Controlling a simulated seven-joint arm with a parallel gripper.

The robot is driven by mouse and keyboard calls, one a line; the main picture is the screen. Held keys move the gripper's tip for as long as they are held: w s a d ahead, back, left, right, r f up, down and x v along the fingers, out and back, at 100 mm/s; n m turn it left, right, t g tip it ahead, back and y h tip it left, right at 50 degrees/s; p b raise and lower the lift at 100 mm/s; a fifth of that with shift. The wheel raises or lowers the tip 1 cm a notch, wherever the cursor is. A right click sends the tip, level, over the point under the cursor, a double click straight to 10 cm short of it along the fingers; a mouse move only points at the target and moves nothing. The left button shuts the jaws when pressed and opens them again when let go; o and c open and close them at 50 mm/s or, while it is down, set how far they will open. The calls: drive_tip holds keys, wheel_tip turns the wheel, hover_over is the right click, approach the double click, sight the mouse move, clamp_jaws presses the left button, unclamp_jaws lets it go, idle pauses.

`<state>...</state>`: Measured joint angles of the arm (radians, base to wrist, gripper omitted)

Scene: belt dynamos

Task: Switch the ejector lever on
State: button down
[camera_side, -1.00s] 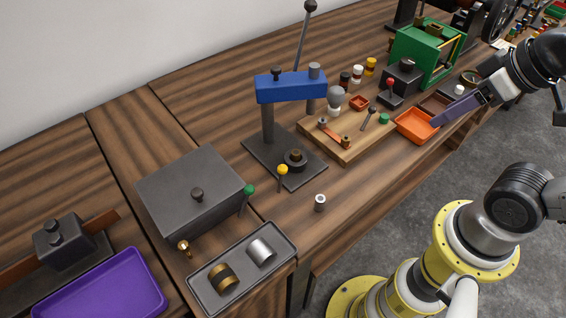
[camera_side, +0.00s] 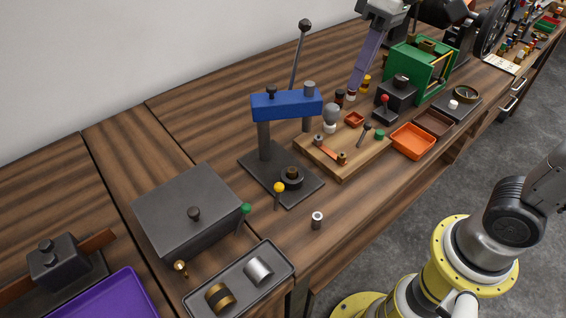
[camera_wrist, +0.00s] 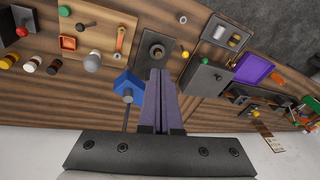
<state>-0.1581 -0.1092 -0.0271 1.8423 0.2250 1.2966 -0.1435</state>
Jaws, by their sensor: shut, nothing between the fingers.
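No lever carries a readable label, so I cannot tell which is the ejector lever. Several short levers stand in the side view: a yellow-knobbed one (camera_side: 279,188) at the press base, a green-knobbed one (camera_side: 245,208) by the grey lidded box, a red-knobbed one (camera_side: 385,99) on a dark box, and a black-knobbed one (camera_side: 366,129) on the wooden board. The press also has a long black-knobbed handle (camera_side: 300,50). My gripper (camera_side: 353,92) has long purple fingers, shut and empty, pointing down behind the wooden board. In the wrist view the shut fingers (camera_wrist: 159,72) point towards the press base.
The blue-headed press (camera_side: 287,105) stands left of my gripper. A green frame (camera_side: 422,70) stands to its right, with an orange tray (camera_side: 413,141) in front. The grey lidded box (camera_side: 188,212) and a grey tray (camera_side: 239,279) lie left. Open wood lies behind the press.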

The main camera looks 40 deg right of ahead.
drive_tip(key=w+a+f+n+g, duration=0.1)
drive_tip(key=w+a+f+g, duration=0.2)
drive_tip(key=w+a+f, duration=0.4)
drive_tip(key=shift+a+f+n, duration=0.3)
drive_tip(key=shift+a+f, duration=0.45)
drive_tip(key=shift+a, duration=0.15)
drive_tip(key=shift+w, duration=0.1)
hover_over(278, 198)
drive_tip(key=w+d, duration=0.2)
drive_tip(key=d, duration=0.1)
wheel_tip(278, 198, down, 10)
drive_tip(key=shift+r, duration=0.25)
drive_tip(key=shift+w, duration=0.1)
